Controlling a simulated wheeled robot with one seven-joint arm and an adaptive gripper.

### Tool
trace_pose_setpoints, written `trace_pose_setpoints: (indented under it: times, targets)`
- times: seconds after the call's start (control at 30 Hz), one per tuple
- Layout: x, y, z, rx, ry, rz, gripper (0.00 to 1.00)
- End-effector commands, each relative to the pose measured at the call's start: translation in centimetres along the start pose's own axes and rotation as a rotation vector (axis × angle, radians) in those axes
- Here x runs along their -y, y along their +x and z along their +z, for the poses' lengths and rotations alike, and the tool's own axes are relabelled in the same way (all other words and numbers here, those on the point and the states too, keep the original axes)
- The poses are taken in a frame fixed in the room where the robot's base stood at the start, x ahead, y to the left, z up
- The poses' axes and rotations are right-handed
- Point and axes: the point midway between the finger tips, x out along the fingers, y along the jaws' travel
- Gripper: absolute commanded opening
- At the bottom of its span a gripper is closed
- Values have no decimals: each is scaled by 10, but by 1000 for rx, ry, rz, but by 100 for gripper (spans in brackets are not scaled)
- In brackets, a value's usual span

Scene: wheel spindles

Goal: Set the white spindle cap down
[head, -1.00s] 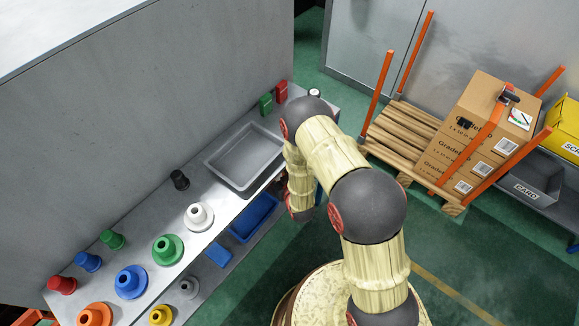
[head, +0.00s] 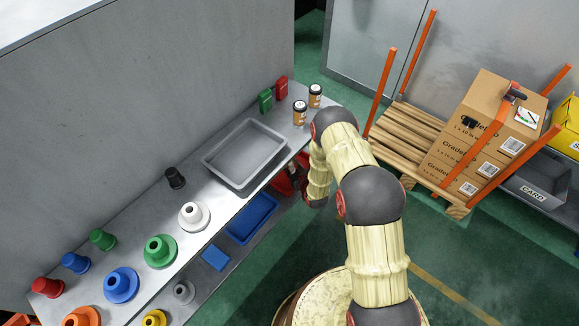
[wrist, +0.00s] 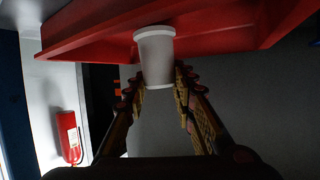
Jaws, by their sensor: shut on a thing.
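In the head view my gripper is small and mostly lost beside the bench edge, and the cap cannot be made out. A white spindle (head: 194,216) stands on its wide base on the bench.
A grey tray (head: 215,165), a black cap (head: 175,178), and several coloured spindles and caps share the bench top. Two paper cups (head: 300,112) stand at its far end. A blue tray (head: 240,228) is on the lower shelf. A pallet (head: 400,130) with cartons stands right.

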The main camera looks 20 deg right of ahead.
Motion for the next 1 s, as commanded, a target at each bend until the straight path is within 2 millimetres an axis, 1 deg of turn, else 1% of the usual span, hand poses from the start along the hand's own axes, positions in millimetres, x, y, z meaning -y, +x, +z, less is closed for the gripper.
trace_pose_setpoints:
  times: [0.03,0.07,0.3,0.43,0.47,0.77,1.0]
  targets:
    - [0,4,10,1,0,0,5]
    - [0,5,11,0,0,0,5]
    - [0,5,10,-1,0,0,5]
    - [0,6,13,-1,0,0,5]
    - [0,5,12,-1,0,0,28]
    - [0,5,12,-1,0,0,45]
    - [0,5,12,-1,0,0,45]
